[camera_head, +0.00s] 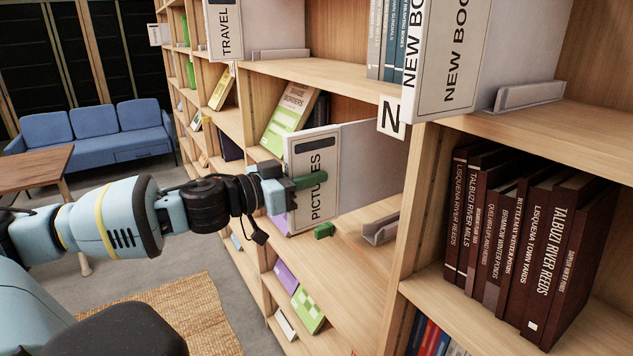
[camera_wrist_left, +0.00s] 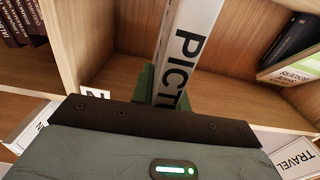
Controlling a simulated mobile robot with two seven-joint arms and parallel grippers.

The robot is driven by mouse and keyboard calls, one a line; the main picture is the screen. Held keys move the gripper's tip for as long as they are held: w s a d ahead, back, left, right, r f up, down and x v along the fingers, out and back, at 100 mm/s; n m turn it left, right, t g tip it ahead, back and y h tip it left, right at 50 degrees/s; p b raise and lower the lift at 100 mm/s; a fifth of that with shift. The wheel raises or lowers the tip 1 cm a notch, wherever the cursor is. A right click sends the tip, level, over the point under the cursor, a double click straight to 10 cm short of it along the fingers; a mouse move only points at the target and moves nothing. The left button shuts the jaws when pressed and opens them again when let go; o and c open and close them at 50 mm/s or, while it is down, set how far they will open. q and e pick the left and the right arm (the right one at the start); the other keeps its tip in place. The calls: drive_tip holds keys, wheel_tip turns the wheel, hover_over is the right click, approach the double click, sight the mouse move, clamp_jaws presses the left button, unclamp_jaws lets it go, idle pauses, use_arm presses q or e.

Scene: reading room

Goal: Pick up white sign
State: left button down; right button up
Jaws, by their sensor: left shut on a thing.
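The white sign (camera_head: 318,152) is an upright panel reading PICTURES, with a plain side face going back into the middle bookcase bay. My left gripper (camera_head: 315,205) reaches in from the left and is shut on the sign, with green fingers at its lower half. My right gripper is not in view.
Dark red books (camera_head: 520,240) fill the right bay. A grey bookend (camera_head: 380,230) stands on the shelf right of the sign. Other signs read NEW BOOKS (camera_head: 450,60) and TRAVEL (camera_head: 224,30). A wooden table (camera_head: 35,165) and blue sofa (camera_head: 95,135) are at left.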

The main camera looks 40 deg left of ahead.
use_arm(q)
drive_tip(key=shift+a+f, duration=0.2)
drive_tip(key=shift+a, duration=1.2)
drive_tip(key=a, duration=0.7)
drive_tip(key=shift+r, duration=0.45)
drive_tip(key=shift+a+r, duration=0.1)
drive_tip(key=shift+r, duration=0.35)
drive_tip(key=shift+f, duration=0.1)
